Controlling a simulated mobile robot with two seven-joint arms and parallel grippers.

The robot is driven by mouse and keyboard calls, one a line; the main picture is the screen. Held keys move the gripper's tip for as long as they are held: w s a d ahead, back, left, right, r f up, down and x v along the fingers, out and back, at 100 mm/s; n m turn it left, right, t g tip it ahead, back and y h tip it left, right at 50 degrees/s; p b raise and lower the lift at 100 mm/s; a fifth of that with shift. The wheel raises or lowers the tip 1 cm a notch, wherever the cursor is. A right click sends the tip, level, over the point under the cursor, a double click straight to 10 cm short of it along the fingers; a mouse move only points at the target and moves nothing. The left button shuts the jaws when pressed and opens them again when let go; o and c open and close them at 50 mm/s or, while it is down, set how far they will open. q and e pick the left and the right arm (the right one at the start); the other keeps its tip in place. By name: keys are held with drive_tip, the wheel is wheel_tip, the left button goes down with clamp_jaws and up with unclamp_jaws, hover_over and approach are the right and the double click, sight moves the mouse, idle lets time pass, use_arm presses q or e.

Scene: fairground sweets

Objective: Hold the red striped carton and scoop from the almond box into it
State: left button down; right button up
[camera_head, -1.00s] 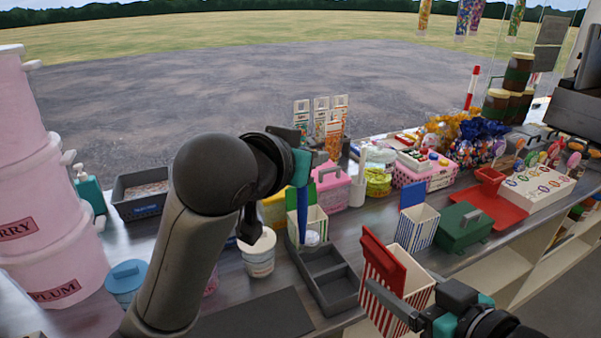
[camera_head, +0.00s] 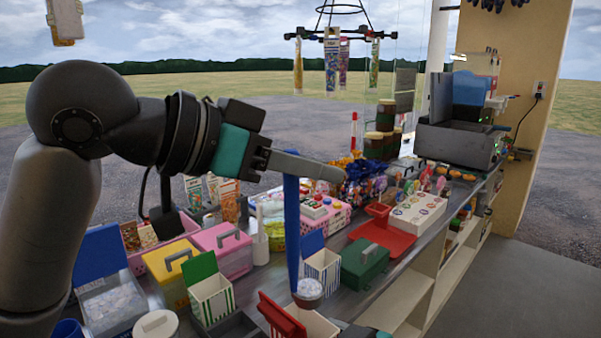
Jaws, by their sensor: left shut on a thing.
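My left gripper (camera_head: 303,165) is shut on the upright blue handle of a scoop (camera_head: 294,235). The scoop's small cup (camera_head: 308,293) hangs at the lower end and holds pale white pieces. The red striped carton (camera_head: 318,325) stands at the bottom edge with its red lid (camera_head: 281,315) tipped open. In the picture the cup is just above the carton's opening. Most of the carton is cut off. Only a dark and teal bit of my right gripper (camera_head: 362,331) shows beside the carton; its fingers are hidden. I cannot tell which box is the almond box.
A green striped carton (camera_head: 213,298) and a blue striped carton (camera_head: 323,268) stand near the scoop. Yellow (camera_head: 168,270), pink (camera_head: 225,251) and green (camera_head: 364,262) boxes line the counter. A clear box with a blue lid (camera_head: 99,260) holds pale pieces at left. A red tray (camera_head: 387,237) lies to the right.

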use_arm(q)
drive_tip(key=w+a+f+n+g+h, duration=0.2)
drive_tip(key=w+a+f+n, duration=0.1)
drive_tip(key=w+f+n, duration=0.2)
drive_tip(key=w+a+f+n+g+h, duration=0.2)
drive_tip(key=w+a+f+n, duration=0.1)
drive_tip(key=w+f, duration=0.4)
drive_tip(key=shift+w+a+f+n, duration=0.15)
drive_tip(key=shift+w+a+n, duration=0.15)
drive_tip(key=shift+n, duration=0.6)
idle(0.4)
drive_tip(key=s+d+r+m+t+y, duration=0.2)
drive_tip(key=s+d+r+m, duration=0.1)
drive_tip(key=s+r+m, duration=0.2)
drive_tip(key=s+d+r+m+t+y, duration=0.2)
drive_tip(key=s+d+r+m, duration=0.1)
drive_tip(key=s+r+m, duration=0.2)
drive_tip(key=shift+s+d+r, duration=0.35)
drive_tip(key=shift+s+r, duration=0.85)
drive_tip(key=shift+s, duration=0.25)
